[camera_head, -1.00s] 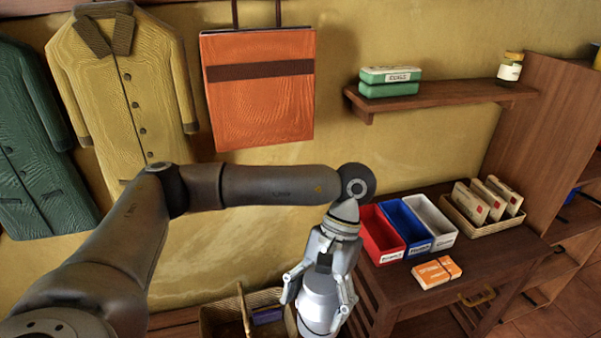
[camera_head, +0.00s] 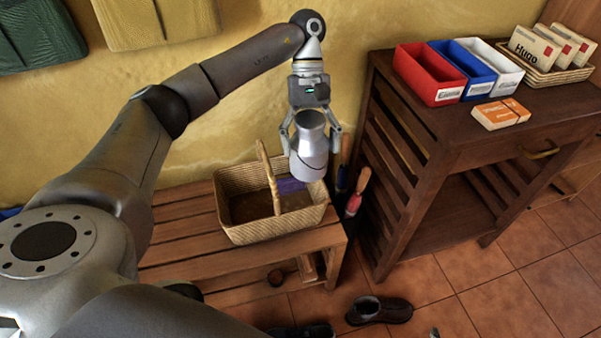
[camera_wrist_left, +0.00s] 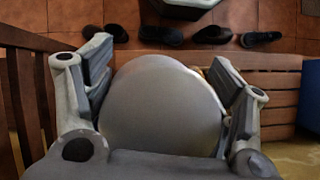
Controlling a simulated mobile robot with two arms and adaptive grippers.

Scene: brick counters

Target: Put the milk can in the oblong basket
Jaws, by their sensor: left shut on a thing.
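The milk can (camera_head: 309,146) is a silver metal can with a wide mouth and a thin handle. My left gripper (camera_head: 310,135) is shut on it and holds it roughly upright above the right part of the oblong basket. The can fills the middle of the left wrist view (camera_wrist_left: 162,108), between the two fingers. The oblong basket (camera_head: 262,229) is woven, with an upright handle, and stands on the slatted bench. A purple item (camera_head: 291,186) lies inside it, partly hidden by the can. My right gripper is not in view.
The wooden bench (camera_head: 180,232) has free slats left of the basket. Red and blue handled tools (camera_head: 358,192) stand between bench and dark cabinet (camera_head: 440,150). The cabinet carries red, blue and white bins (camera_head: 428,76). Shoes (camera_head: 379,309) lie on the tiled floor.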

